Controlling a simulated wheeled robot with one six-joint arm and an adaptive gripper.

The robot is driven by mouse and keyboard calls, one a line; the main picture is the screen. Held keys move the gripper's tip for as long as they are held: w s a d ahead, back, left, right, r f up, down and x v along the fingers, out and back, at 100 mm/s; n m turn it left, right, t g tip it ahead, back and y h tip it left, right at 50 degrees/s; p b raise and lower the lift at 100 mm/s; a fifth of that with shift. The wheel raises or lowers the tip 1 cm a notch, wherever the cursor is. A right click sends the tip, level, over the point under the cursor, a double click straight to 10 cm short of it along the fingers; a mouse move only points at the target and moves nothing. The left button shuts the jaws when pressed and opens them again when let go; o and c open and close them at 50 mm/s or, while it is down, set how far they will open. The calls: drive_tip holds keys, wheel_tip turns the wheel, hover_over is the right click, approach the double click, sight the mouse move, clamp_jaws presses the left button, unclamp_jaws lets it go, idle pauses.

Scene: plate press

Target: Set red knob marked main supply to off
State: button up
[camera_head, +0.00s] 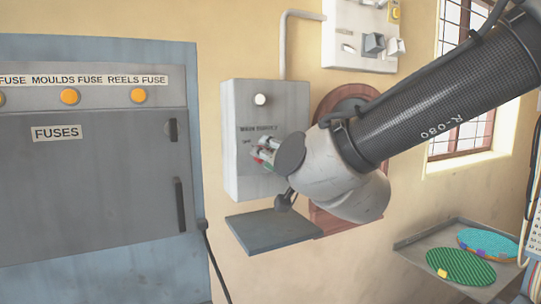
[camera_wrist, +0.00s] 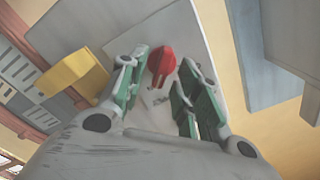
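The main supply box (camera_head: 240,105) is a grey panel on the yellow wall, with partly hidden lettering and a round white light. The red knob (camera_wrist: 161,61) shows in the wrist view as an elongated red handle on the pale panel face. In the head view only a small red patch shows by my fingers. My gripper (camera_wrist: 166,72) has green-and-grey fingers standing apart, one on each side of the knob. My gripper (camera_head: 262,152) covers the knob area in the head view.
A dark shelf (camera_head: 272,230) juts out below the box. A fuse cabinet (camera_head: 95,190) stands left, with a dark rod (camera_head: 212,260) beside it. A switch panel (camera_head: 358,38) hangs above right. A tray (camera_head: 412,240) with patterned discs is at lower right.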

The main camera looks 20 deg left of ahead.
clamp_jaws()
drive_tip(key=shift+n, duration=0.3)
drive_tip(key=shift+s+a+f+n, duration=0.1)
drive_tip(key=shift+n, duration=2.8)
drive_tip(key=shift+s+a+r+n, duration=0.1)
drive_tip(key=shift+s+n, duration=0.05)
drive_tip(key=shift+n, duration=2.75)
drive_tip(key=shift+s+a+f+n, duration=0.1)
drive_tip(key=shift+n, duration=2.8)
